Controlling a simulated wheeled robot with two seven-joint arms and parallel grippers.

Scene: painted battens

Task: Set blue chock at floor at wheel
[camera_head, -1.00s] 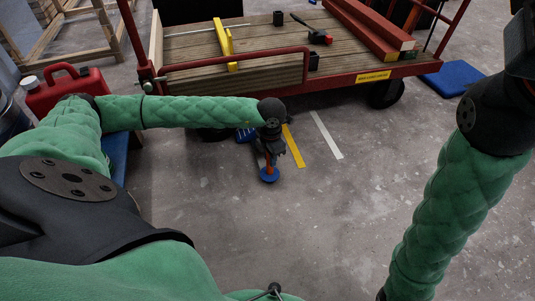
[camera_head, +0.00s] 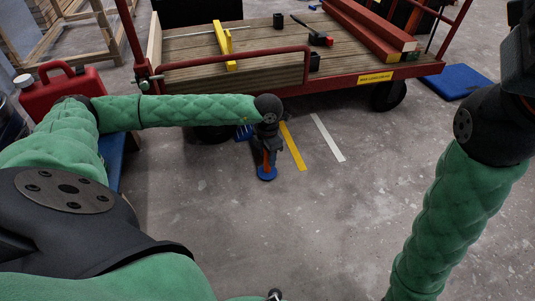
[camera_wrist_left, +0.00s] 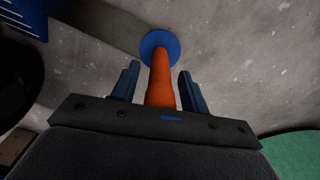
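A blue ribbed piece (camera_head: 243,132), which looks like the chock, is on the floor beside the cart's dark front-left wheel (camera_head: 213,134), partly hidden by my left arm. A blue ribbed part (camera_wrist_left: 22,14) also shows at the top left of the left wrist view. My left gripper (camera_head: 266,158) points down near the floor, just right of it. Its two fingers (camera_wrist_left: 159,82) stand apart on either side of an orange handle (camera_wrist_left: 160,78) with a blue disc (camera_wrist_left: 160,45) at its far end. Gaps show beside the handle.
The wooden-decked cart (camera_head: 200,47) carries red battens (camera_head: 370,30) and a yellow clamp (camera_head: 224,45). A red can (camera_head: 62,88) stands at the left. A blue mat (camera_head: 455,80) lies at the right. Yellow (camera_head: 292,147) and white (camera_head: 328,138) floor strips lie right of my left gripper. The front floor is clear.

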